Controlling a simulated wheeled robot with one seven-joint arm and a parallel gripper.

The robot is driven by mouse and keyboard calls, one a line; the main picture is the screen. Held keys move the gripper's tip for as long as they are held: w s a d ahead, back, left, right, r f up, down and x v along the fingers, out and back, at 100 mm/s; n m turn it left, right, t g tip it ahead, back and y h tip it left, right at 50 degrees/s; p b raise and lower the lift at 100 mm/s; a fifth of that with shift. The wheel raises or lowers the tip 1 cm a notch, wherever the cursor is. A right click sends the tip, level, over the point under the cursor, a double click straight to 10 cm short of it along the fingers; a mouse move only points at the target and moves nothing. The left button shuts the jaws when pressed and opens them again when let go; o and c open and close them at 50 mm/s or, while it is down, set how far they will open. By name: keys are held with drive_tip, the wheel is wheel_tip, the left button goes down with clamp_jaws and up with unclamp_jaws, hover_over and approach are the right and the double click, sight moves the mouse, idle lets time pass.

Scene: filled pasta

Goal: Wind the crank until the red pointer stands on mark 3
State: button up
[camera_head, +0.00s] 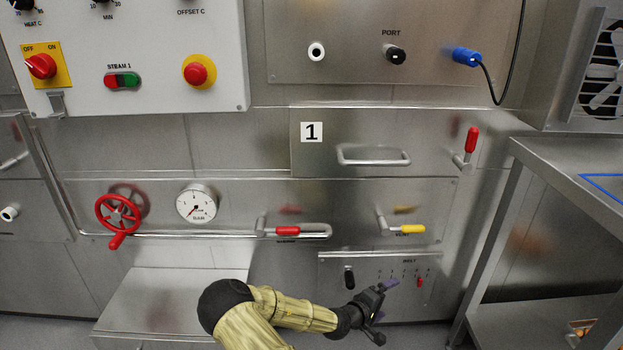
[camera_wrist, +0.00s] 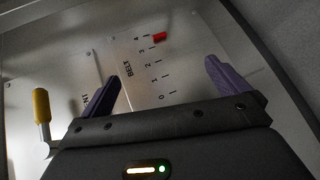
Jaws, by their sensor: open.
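The BELT panel (camera_head: 335,302) is low on the steel wall; it also shows in the wrist view (camera_wrist: 180,60). It has a row of marks from 0 to 4. The small red pointer (camera_head: 419,281) is toward the high end, seemingly between 3 and 4; it also shows in the wrist view (camera_wrist: 160,36). The black crank handle (camera_head: 349,277) is at the panel's left, and I cannot make it out in the wrist view. My gripper (camera_head: 387,299) is open and empty in front of the panel, right of the handle. Its purple fingers (camera_wrist: 164,82) are spread apart.
A yellow-handled lever (camera_head: 411,229) and a red-handled lever (camera_head: 288,231) are just above the panel. A red handwheel (camera_head: 118,213) and gauge (camera_head: 197,203) are further left. A steel table (camera_head: 560,165) stands at the right. A steel box (camera_head: 165,290) is low at left.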

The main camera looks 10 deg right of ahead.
drive_tip(key=shift+s, duration=0.1)
drive_tip(key=s+a+r+m+g+y+p, duration=0.25)
drive_tip(key=s+a+r+y, duration=0.2)
drive_tip(key=a, duration=0.25)
drive_tip(key=s+a+r+m+g+y+p, duration=0.1)
drive_tip(key=s+a+r+m+y+p, duration=0.2)
drive_tip(key=a+r+y, duration=0.3)
drive_tip(key=s+a+r+y+p, duration=0.1)
drive_tip(key=s+a+r+p, duration=0.1)
drive_tip(key=s+a+r, duration=0.5)
drive_tip(key=s+a+r+y+p, duration=0.1)
drive_tip(key=s+r+y+p, duration=0.2)
drive_tip(key=r, duration=0.8)
wheel_tip(320, 180, up, 38)
drive_tip(key=s+h+p, duration=0.1)
drive_tip(key=p, duration=3.6)
drive_tip(key=shift+s+a+f+n, duration=0.15)
drive_tip(key=shift+a+f+n, duration=0.1)
drive_tip(key=shift+n, duration=0.1)
drive_tip(key=shift+h, duration=0.25)
